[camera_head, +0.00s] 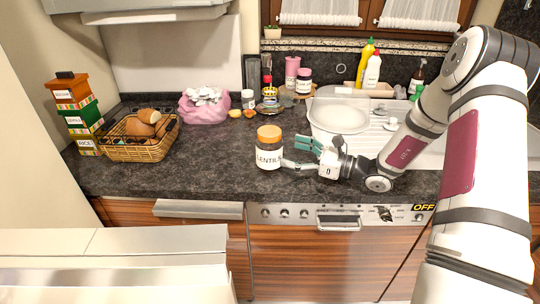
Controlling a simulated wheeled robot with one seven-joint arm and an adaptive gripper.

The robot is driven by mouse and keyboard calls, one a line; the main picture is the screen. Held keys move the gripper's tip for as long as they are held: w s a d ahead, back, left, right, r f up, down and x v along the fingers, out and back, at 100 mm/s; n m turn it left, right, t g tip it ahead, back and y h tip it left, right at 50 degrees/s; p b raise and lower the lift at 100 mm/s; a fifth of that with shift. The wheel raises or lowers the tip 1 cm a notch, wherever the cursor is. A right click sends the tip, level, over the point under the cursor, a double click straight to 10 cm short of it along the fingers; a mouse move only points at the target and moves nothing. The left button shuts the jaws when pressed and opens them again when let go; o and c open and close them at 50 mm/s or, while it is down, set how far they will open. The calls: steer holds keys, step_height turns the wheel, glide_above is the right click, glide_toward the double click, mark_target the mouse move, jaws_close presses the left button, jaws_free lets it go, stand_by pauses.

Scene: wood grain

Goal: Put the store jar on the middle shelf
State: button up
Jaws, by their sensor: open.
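The store jar (268,148) stands upright on the dark stone counter, near the front edge and around the middle. It is a clear jar with an orange lid and a white label reading "LENTILS". My gripper (289,153) is just right of the jar, low over the counter, with its fingers pointing left at it. The gripper is open, and nothing shows held between its fingers. Whether a finger touches the jar, I cannot tell. I cannot make out the middle shelf in this view.
A wicker bread basket (140,148) and stacked boxes (75,105) stand at the left. A pink bag (205,108), small jars and bottles line the back. A sink (340,117) lies behind my gripper. White panels (120,265) fill the lower left. The counter left of the jar is clear.

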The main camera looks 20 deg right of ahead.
mark_target(281, 146)
steer(key=x, duration=0.2)
steer(key=shift+w+a, duration=0.2)
steer(key=shift+a, duration=0.05)
steer(key=x, duration=0.4)
steer(key=shift+w+a+r, duration=0.1)
steer(key=shift+w+r, duration=0.15)
steer(key=shift+r, duration=0.05)
steer(key=shift+w+a, duration=0.3)
steer(key=shift+w, duration=0.05)
steer(key=c, duration=1.4)
steer(key=shift+c, duration=0.8)
steer(key=shift+r, duration=0.1)
